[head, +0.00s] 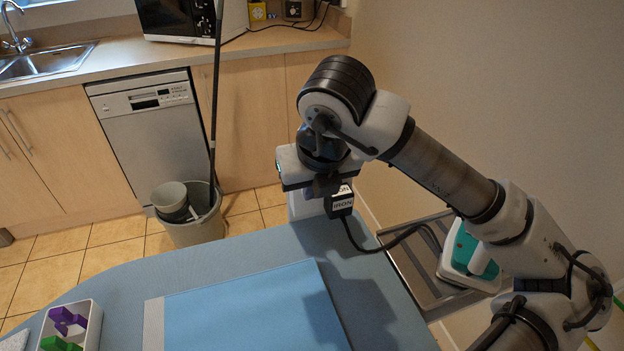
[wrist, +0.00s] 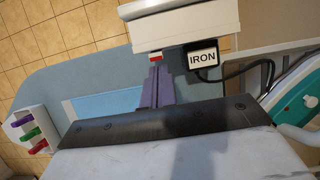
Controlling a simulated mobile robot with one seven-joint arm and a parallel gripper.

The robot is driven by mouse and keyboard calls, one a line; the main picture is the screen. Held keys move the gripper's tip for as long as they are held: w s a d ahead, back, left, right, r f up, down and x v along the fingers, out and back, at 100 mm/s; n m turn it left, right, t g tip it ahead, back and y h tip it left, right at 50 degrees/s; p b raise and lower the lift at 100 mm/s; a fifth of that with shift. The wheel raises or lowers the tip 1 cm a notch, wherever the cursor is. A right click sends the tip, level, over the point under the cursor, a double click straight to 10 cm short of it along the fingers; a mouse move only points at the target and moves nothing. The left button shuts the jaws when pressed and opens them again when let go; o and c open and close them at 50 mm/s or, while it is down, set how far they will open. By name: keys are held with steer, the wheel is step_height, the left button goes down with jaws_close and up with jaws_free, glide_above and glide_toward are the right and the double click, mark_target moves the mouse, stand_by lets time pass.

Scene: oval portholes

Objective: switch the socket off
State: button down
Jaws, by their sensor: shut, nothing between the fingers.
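The socket is a white block (wrist: 185,27) at the top of the wrist view. In the head view its white body (head: 304,207) stands at the ironing board's far edge, partly hidden by my gripper. A small red and white switch (wrist: 155,57) is on its near face. A black plug labelled IRON (wrist: 202,57) sits just right of the switch; it also shows in the head view (head: 341,203). My gripper (wrist: 157,72) is shut and empty, its fingertips just below the switch in the picture. I cannot tell whether they touch it or which way the switch is set.
A teal and white iron (head: 470,254) rests on a metal tray (head: 408,262) at the right, its cord running to the plug. A blue cloth (head: 245,315) lies on the ironing board (head: 240,262). A white holder (head: 93,325) with coloured clips is at left. A bucket (head: 200,230) stands on the floor.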

steer(key=shift+w+b, duration=0.15)
steer(key=shift+b, duration=0.15)
steer(key=shift+w+a+r+b, duration=0.1)
steer(key=shift+w+r+b, duration=0.1)
steer(key=shift+b, duration=0.15)
steer(key=shift+r, duration=0.75)
